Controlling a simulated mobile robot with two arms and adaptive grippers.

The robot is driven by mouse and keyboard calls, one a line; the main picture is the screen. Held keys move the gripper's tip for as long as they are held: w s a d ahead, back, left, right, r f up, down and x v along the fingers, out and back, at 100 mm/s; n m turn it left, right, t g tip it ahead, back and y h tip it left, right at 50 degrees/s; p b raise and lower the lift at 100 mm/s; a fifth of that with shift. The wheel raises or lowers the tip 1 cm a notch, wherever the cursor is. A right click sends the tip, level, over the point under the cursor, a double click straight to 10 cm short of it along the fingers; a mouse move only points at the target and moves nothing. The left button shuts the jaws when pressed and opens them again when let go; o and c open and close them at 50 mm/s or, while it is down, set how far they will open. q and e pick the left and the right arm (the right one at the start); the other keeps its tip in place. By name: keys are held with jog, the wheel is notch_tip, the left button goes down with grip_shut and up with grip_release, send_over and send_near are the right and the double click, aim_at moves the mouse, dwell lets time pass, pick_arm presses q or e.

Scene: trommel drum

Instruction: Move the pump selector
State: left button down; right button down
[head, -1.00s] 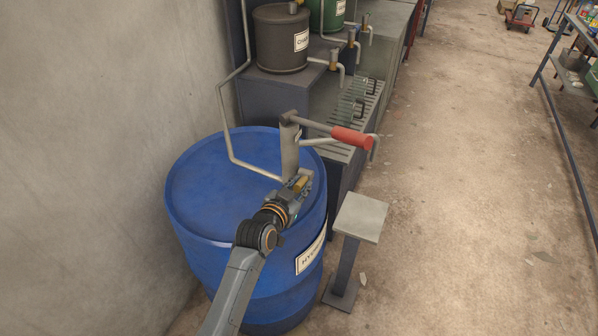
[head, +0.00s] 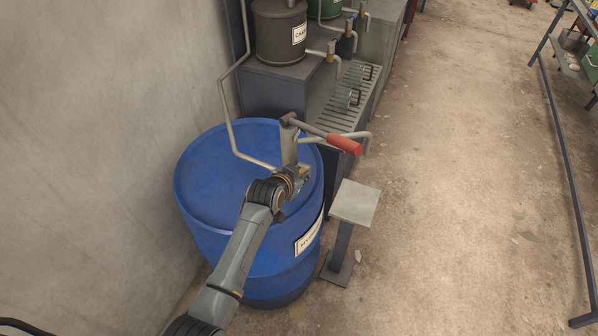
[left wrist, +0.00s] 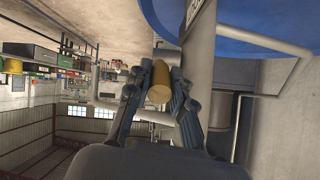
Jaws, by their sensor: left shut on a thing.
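A grey hand pump (head: 288,145) with a red-gripped lever (head: 345,145) stands on top of the blue drum (head: 225,170). Low on the pump sits a small brass-yellow piece, which looks like the selector; it shows clearly in the left wrist view (left wrist: 158,93). My left gripper (head: 300,173) is at the pump's base on the near right side. In the left wrist view its fingers (left wrist: 158,82) are shut on the brass-yellow selector from both sides. In the head view the wrist and fingers hide most of the selector. My right gripper is not in view.
A bent pipe (head: 232,130) runs from the pump up along the wall. A small square stand (head: 355,203) stands right of the drum. A bench with a labelled dark container (head: 279,35) and taps is behind. The floor on the right is open up to a rack.

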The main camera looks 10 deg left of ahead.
pick_arm(q)
jog(key=c, duration=1.2)
grip_release()
jog(key=shift+o, duration=0.2)
jog(key=shift+s, duration=0.1)
jog(key=v, duration=1.1)
jog(key=shift+s+r, duration=0.2)
jog(key=shift+s, duration=0.15)
jog(key=shift+a, duration=0.1)
